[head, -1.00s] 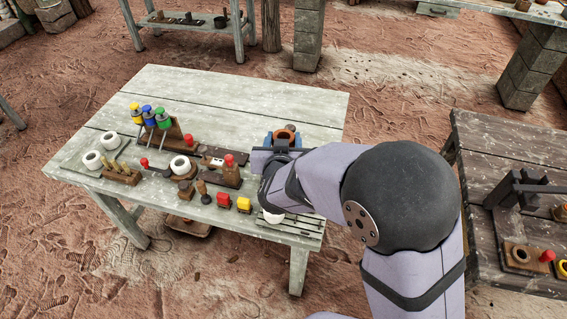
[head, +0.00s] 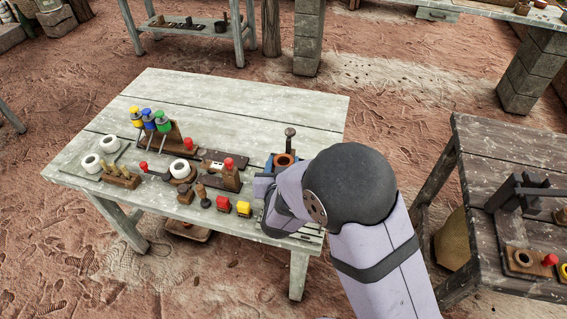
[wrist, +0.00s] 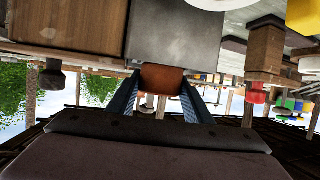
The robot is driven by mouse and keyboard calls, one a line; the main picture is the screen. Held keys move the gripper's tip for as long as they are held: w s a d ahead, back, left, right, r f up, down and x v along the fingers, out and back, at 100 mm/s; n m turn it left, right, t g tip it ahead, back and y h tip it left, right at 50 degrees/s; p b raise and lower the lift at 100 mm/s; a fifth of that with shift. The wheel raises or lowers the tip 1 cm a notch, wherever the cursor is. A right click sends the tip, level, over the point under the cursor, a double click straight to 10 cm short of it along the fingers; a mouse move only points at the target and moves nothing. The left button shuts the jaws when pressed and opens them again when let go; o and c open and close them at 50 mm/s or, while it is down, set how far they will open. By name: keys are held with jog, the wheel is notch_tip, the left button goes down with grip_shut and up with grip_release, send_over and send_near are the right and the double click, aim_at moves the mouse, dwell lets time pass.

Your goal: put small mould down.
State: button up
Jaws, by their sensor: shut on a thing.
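The small mould, an orange-brown ring (head: 284,160), is held between the blue fingers of my gripper (head: 284,162) over the right part of the pale table (head: 230,100). In the wrist view the mould (wrist: 162,78) sits between the two fingertips (wrist: 160,88), gripped from both sides. A grey block-like surface (wrist: 175,35) lies right by the mould in that view. I cannot tell whether the mould touches anything beneath it. My wrist hides the table's front right part.
A dark-knobbed upright tool (head: 290,134) stands just behind the mould. The table's back is clear. A dark table (head: 490,140) stands right.

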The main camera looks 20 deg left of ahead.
jog(key=shift+f, duration=0.1)
jog(key=o, duration=1.1)
jog(key=shift+o, duration=0.2)
jog(key=shift+s+r, duration=0.15)
jog(key=shift+r, duration=0.05)
jog(key=v, duration=1.1)
jog(key=shift+s, duration=0.4)
jog(key=shift+d+r, duration=0.1)
